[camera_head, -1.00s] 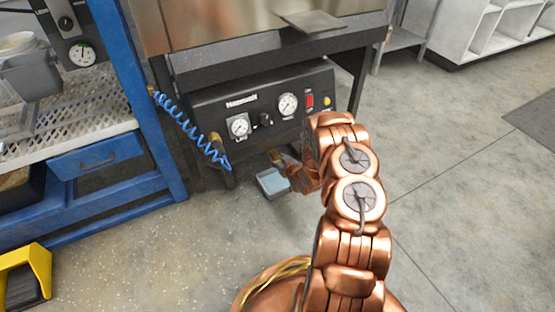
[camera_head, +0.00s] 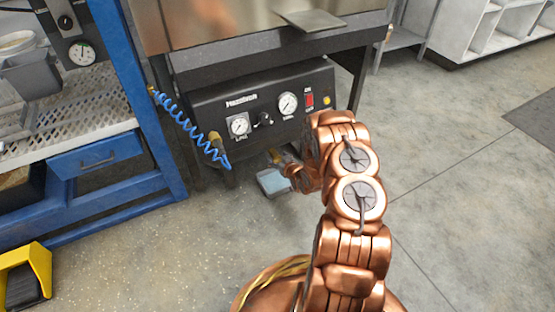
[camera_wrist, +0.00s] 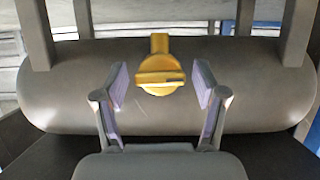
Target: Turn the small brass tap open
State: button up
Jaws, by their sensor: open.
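The small brass tap (camera_wrist: 160,72) shows in the wrist view, upper middle, with a round knob and a short stem above it. It sits against a grey cylindrical tank (camera_wrist: 60,90). My gripper (camera_wrist: 160,84) is open, with one finger pad to the left of the tap and one to the right. There is a visible gap on each side, and I see no contact. In the head view, my gripper (camera_head: 276,168) is low beneath the black gauge panel, mostly behind my arm. I cannot make out the tap clearly there.
The black panel (camera_head: 215,110) with two gauges and a red switch is above my gripper. A blue coiled hose (camera_head: 190,128) hangs to its left, near a blue rack (camera_head: 140,100). Grey legs (camera_wrist: 36,35) flank the tank. The floor to the right is open.

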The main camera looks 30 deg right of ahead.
jog(key=v, duration=1.1)
jog(key=shift+s+r, duration=0.15)
jog(key=shift+s, duration=0.05)
